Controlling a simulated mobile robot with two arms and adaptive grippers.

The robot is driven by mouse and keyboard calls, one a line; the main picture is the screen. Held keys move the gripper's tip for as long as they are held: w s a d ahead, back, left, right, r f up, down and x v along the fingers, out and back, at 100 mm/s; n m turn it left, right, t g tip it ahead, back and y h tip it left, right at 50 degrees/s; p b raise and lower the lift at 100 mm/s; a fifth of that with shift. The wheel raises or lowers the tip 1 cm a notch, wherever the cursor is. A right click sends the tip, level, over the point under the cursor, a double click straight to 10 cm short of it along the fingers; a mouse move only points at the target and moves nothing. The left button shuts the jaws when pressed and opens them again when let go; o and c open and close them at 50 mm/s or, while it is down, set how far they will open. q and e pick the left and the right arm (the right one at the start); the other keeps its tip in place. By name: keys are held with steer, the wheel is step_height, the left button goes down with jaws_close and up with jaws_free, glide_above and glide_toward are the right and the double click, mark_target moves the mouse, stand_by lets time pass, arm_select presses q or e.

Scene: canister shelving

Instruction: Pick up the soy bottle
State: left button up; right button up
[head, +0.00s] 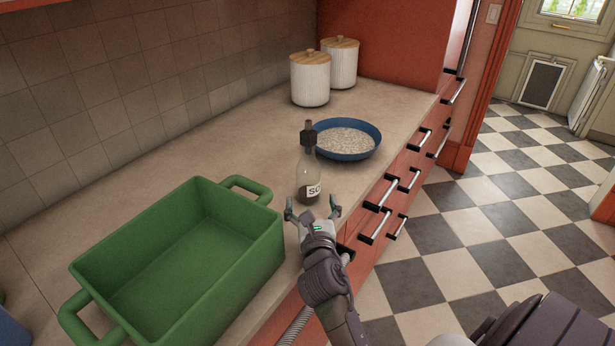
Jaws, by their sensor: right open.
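The soy bottle (309,178) stands upright on the counter in the head view, a clear bottle with a dark cap and a white label with dark letters, partly cut off from view at its right. My right gripper (312,207) is open at the near side of the bottle, its two fingers spread to the left and right of the bottle's lower part. I cannot tell whether a finger touches it. My left gripper does not show.
A green tray with handles (262,232) stands to the left on the counter (225,150). A blue bowl (372,152) of pale grains sits just behind the bottle. Two white canisters (310,82) with wooden lids stand farther back. Drawers with bar handles (375,227) line the counter front.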

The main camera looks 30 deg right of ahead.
mark_target(309, 188)
steer(key=x, duration=0.3)
steer(key=shift+w+f, duration=0.1)
steer(key=p+x, duration=0.1)
steer(key=x, duration=0.4)
steer(key=shift+d, duration=0.1)
steer(key=c, duration=1.3)
steer(key=shift+c, duration=0.9)
